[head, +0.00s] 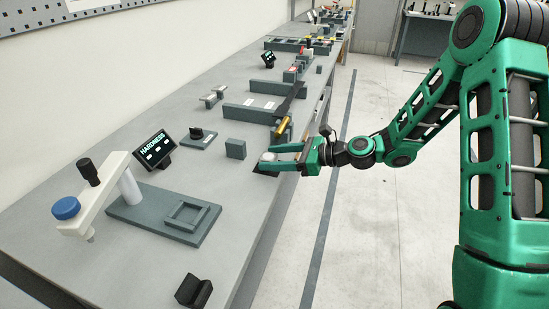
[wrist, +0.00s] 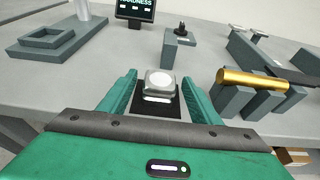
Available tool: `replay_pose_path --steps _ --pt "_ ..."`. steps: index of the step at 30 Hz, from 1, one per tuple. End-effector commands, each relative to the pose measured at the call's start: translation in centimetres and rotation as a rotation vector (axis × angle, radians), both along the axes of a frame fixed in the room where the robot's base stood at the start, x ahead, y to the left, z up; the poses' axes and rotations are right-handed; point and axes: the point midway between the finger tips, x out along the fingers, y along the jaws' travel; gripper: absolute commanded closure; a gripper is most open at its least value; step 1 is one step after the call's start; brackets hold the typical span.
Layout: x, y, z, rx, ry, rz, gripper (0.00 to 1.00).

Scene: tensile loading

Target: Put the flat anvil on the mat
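The flat anvil, a small grey block with a pale round top (wrist: 160,80), is between my gripper's fingers in the wrist view. It also shows as a pale round top (head: 268,157) in the head view. My gripper (wrist: 159,76) is open, with a gap on each side of the anvil. It also shows low over the bench's right edge (head: 268,157). A black mat (wrist: 173,109) with a white label lies under the anvil, which appears to rest on its far part. The anvil's underside is hidden, so contact is not clear.
A hardness tester with a grey base (head: 140,212) and a display (head: 155,149) stands to the left. A small grey block (head: 236,148) and a dark holder (head: 196,137) are nearby. A gold cylinder (wrist: 250,79) lies on grey supports. A black block (head: 194,290) sits at the near edge.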

Motion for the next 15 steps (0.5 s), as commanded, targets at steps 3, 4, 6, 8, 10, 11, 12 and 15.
replay_pose_path --steps 3,4,6,8,10,11,12,15 --pt "0.0 0.0 0.0 0.000 0.000 -0.001 0.42" --pt "0.0 0.0 0.0 0.000 0.000 -0.001 0.42" --pt "0.0 -0.1 0.2 0.000 -0.001 -0.001 0.42" --pt "0.0 -0.4 0.3 0.000 -0.001 -0.003 0.42" --pt "-0.2 -1.1 0.5 -0.001 0.000 -0.003 0.42" --pt "-0.4 -1.5 0.6 -0.002 0.000 -0.004 0.42" --pt "-0.6 -2.1 0.8 -0.002 0.000 -0.005 0.42" --pt "-1.2 -3.9 1.4 -0.001 -0.001 -0.007 0.42"
